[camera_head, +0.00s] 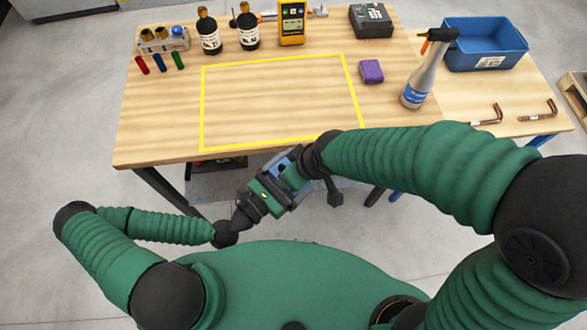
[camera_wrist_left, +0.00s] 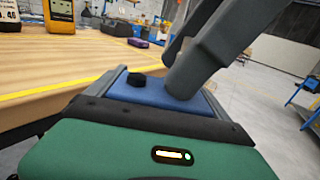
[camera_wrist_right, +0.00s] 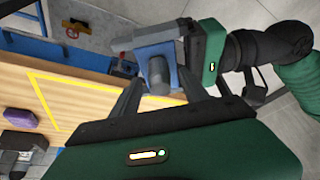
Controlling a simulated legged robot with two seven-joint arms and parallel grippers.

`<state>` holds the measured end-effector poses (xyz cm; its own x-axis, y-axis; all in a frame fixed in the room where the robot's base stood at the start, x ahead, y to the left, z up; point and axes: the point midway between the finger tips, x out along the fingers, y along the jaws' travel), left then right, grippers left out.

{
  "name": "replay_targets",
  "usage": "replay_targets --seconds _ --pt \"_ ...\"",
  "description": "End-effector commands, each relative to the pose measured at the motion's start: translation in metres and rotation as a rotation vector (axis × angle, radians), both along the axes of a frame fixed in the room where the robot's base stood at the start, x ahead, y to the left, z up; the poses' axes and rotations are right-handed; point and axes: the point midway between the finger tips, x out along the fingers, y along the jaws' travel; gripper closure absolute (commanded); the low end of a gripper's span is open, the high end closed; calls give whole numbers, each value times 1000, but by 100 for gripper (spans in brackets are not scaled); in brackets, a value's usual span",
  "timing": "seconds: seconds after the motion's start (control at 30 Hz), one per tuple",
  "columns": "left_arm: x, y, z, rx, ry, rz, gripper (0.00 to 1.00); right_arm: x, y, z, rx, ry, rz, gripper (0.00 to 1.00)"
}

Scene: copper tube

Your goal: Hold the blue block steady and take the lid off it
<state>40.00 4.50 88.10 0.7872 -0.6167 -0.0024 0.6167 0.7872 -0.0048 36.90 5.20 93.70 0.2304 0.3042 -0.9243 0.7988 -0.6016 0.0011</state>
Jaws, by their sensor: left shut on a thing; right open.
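The blue block (camera_wrist_left: 150,92) is clasped between the fingers of my left gripper (camera_head: 277,172), in front of the table's near edge. It shows as a small blue patch in the head view (camera_head: 284,162) and also in the right wrist view (camera_wrist_right: 148,50). A dark round knob (camera_wrist_left: 136,79) stands on its face; I cannot tell where the lid's edge is. In the right wrist view a grey cylindrical piece (camera_wrist_right: 158,80) sticks out from the block towards me. My right gripper (camera_wrist_right: 160,88) is open, its fingers on either side of this piece. Contact cannot be made out.
The wooden table (camera_head: 160,110) has a yellow taped outline (camera_head: 203,105) with bare wood inside. Bottles, a yellow meter (camera_head: 291,22), a purple block (camera_head: 371,71), a spray bottle (camera_head: 425,75), a blue bin (camera_head: 485,45) and copper tubes (camera_head: 540,112) stand or lie around it.

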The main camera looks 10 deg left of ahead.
Motion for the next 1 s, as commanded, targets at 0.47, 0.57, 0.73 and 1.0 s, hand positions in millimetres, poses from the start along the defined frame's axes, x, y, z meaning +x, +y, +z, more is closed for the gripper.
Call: replay_targets --seconds 0.47,0.57,0.73,1.0 --pt "0 0 2 -2 -3 0 82 0 0 1 -1 1 0 100" --pt "0 0 2 -2 -3 0 82 0 0 1 -1 1 0 100" --pt "0 0 2 -2 -3 0 82 0 0 1 -1 -1 0 100" --pt "0 0 2 -2 -3 0 82 -1 0 1 0 0 0 100"
